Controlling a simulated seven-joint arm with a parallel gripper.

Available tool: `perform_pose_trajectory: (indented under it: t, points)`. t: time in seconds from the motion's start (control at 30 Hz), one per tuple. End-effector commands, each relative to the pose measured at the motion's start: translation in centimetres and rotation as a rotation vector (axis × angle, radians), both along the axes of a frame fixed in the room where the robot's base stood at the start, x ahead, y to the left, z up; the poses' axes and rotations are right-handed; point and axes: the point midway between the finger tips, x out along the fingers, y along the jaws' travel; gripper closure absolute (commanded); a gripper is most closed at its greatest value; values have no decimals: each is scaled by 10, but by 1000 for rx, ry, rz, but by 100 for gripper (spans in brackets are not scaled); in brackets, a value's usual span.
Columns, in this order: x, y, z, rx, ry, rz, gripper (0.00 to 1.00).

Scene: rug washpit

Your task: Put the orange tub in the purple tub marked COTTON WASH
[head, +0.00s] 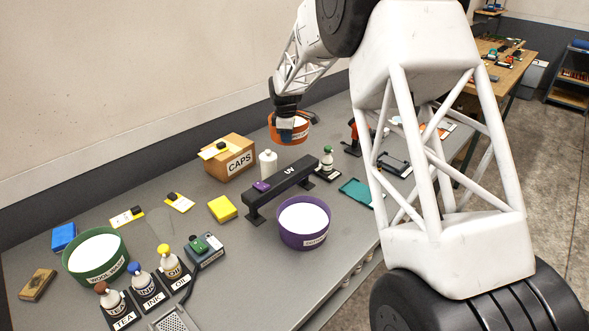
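The orange tub (272,130) stands towards the back of the grey table, with white inside it and a label on its wall. My gripper (286,128) points down at the left part of this tub and overlaps its rim. The fingers are small and dark here, so I cannot tell whether they are open or closed on the rim. The purple tub (289,236) stands upright near the table's front edge, also with white inside. Its label is too small to read surely. It is well apart from my gripper.
A black UV bar (285,185) on feet stands between the two tubs. A CAPS box (232,165), a white bottle (268,164) and a green-capped bottle (327,160) are nearby. A green WOOL WASH tub (95,275) and labelled bottles stand at the front left.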

Motion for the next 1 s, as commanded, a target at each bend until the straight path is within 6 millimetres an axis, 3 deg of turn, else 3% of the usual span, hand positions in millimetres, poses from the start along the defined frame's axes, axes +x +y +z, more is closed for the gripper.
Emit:
perform_pose_trajectory:
  t: [0.57,1.0]
  points:
    - [1,0,91,1,-6,0,100]
    - [-49,-4,107,1,-4,8,100]
